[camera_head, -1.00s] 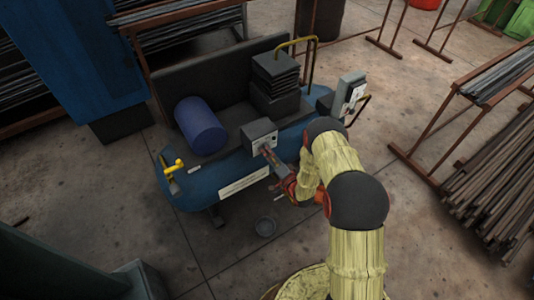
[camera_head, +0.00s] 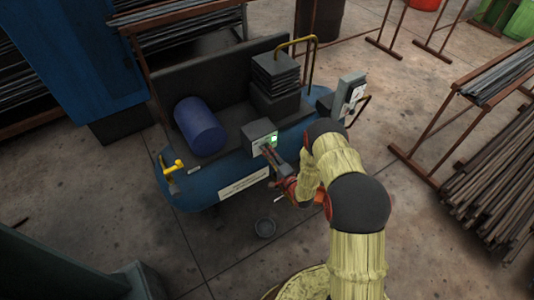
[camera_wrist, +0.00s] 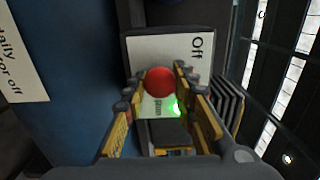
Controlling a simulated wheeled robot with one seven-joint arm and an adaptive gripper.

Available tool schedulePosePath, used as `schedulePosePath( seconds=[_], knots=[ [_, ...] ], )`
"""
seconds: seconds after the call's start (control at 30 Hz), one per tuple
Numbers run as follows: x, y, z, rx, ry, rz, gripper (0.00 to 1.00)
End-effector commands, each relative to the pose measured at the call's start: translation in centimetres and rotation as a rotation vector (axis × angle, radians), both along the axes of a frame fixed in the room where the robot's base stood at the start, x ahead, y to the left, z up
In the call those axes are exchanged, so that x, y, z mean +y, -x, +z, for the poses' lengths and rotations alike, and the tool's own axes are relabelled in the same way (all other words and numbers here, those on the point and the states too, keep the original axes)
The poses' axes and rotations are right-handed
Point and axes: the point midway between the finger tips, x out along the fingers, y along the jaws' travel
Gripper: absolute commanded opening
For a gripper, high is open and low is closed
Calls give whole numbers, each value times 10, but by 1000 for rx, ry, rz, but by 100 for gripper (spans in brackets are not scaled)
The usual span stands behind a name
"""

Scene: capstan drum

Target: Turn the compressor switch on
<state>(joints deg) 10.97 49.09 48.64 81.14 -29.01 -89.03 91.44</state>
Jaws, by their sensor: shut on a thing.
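The blue compressor (camera_head: 207,184) stands in the middle of the head view. Its grey switch box (camera_head: 258,131) sits at the tank's front right, with a lit green light (camera_head: 272,140) on its face. In the wrist view the box's pale panel (camera_wrist: 150,48) reads "Off" and shows a round red knob (camera_wrist: 159,82). The green light (camera_wrist: 174,108) glows just below the knob. My gripper (camera_head: 268,151) is at the box's face; in the wrist view its fingers lie on both sides of the red knob and are shut on it. The knob's base is hidden.
A blue cylinder (camera_head: 200,125) and black finned block (camera_head: 275,77) sit on top of the compressor. A rack of rods (camera_head: 490,185) is at right. The floor between is clear.

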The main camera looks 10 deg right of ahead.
Motion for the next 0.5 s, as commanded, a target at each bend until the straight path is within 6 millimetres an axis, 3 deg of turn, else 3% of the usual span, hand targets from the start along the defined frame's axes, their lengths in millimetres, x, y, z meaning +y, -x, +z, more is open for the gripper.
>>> schedulePosePath(
  seconds=[0.2, 0.23, 0.5],
  knots=[
    [-2, 0, -1, 1, 0, -4, 2],
    [-2, 0, -1, 1, 0, -4, 29],
    [-1, 0, 0, 1, 0, -2, 44]
  ],
)
